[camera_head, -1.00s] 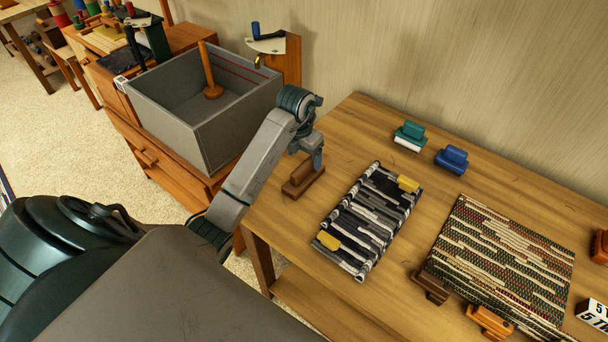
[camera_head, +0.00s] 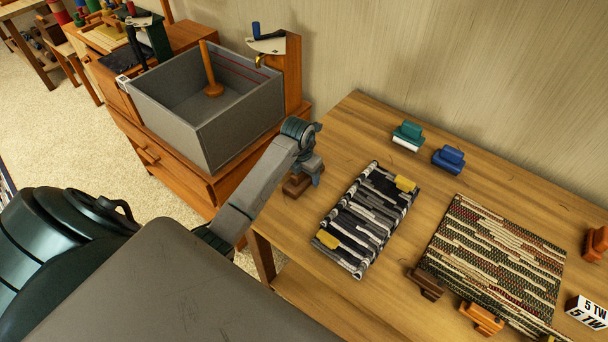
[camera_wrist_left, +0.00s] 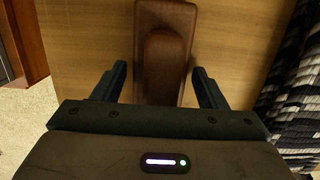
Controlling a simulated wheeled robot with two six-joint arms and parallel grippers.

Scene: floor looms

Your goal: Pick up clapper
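A dark brown wooden block with a raised rounded grip (camera_head: 294,187), which I take for the clapper, lies on the left part of the wooden table. My left gripper (camera_head: 308,176) is low over it and hides part of it. In the left wrist view the clapper (camera_wrist_left: 178,14) points away from me, and its raised grip lies between the two fingers of my left gripper (camera_wrist_left: 158,76). The fingers are open, with a gap visible on each side of the grip. My right gripper does not show.
A folded black-and-white woven cloth (camera_head: 366,218) with yellow clips lies right of the clapper. Green (camera_head: 408,134) and blue (camera_head: 448,158) blocks stand behind. A patterned mat (camera_head: 495,260) lies farther right. A grey open box (camera_head: 225,130) stands left on a wooden cabinet.

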